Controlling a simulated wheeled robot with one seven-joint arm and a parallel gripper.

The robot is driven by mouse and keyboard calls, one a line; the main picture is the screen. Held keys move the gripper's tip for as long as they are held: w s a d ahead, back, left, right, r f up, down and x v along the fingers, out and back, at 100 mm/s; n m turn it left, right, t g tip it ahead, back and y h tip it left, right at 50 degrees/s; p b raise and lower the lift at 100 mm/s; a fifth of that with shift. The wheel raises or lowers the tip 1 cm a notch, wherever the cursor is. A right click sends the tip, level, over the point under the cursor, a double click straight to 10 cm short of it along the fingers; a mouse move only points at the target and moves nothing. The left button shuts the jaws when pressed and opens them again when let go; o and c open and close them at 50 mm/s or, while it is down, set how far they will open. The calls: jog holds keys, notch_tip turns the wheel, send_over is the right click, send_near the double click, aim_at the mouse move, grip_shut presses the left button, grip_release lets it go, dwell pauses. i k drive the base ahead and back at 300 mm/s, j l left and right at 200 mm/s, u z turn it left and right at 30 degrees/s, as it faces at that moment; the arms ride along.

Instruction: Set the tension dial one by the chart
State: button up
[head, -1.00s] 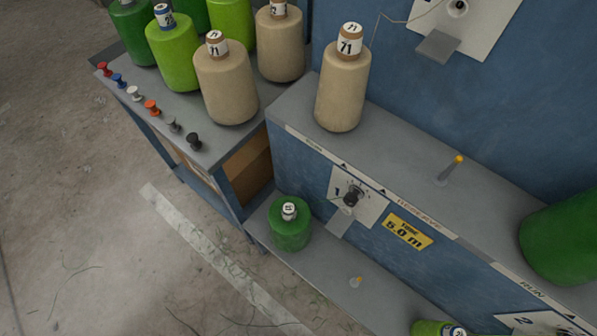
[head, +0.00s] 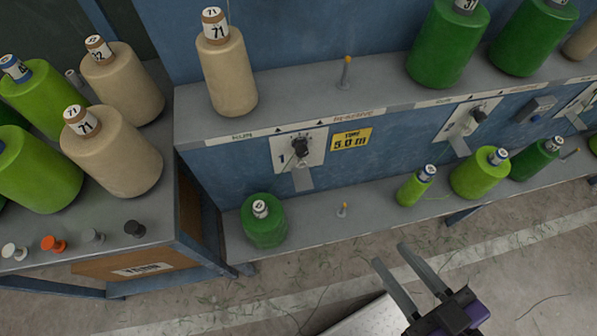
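The tension dial one (head: 300,147) is a black knob on a white plate marked 1, on the blue front of the machine, left of centre in the head view. Marks ring the knob, but its exact setting is too small to read. My gripper (head: 390,256) is at the bottom right, over the floor and well apart from the dial. Its two fingers are spread with nothing between them. I cannot make out a chart in the view.
A yellow label (head: 351,139) reading 5.0 m is right of the dial. A tan cone (head: 228,78) stands above it, a green spool (head: 264,222) on the lower shelf. A second dial (head: 473,118) is farther right. A table with spools (head: 84,250) stands left.

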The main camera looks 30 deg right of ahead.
aim_at(301, 149)
jog(key=k+j, duration=0.75)
